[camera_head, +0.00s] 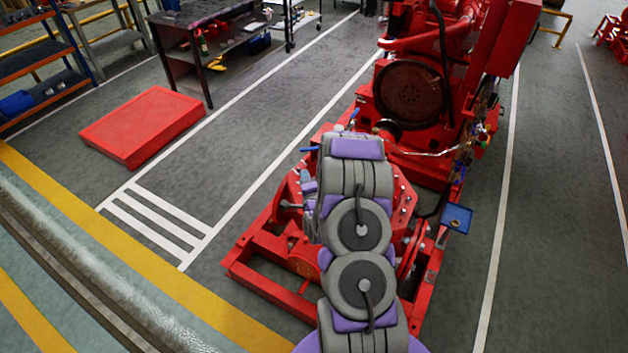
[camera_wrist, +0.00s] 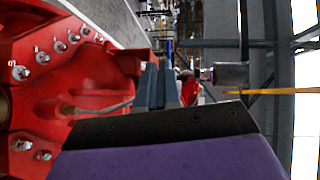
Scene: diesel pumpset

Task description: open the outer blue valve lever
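In the head view, one blue lever (camera_head: 309,149) sticks out to the left of the red pumpset, just left of my arm's upper part. A second small blue lever (camera_head: 354,114) stands further back, above my arm. I cannot tell for sure which is the outer one. My grey and purple arm covers the middle of the pumpset and hides part of the valve area. In the wrist view, my gripper (camera_wrist: 158,86) shows two blue-grey fingers close side by side, with nothing seen between them.
The red pumpset frame (camera_head: 255,272) surrounds my arm, with the engine flywheel (camera_head: 410,92) behind. A bolted red flange (camera_wrist: 60,55) is close on the left in the wrist view, and a grey cylinder (camera_wrist: 230,75) is right of the fingers.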

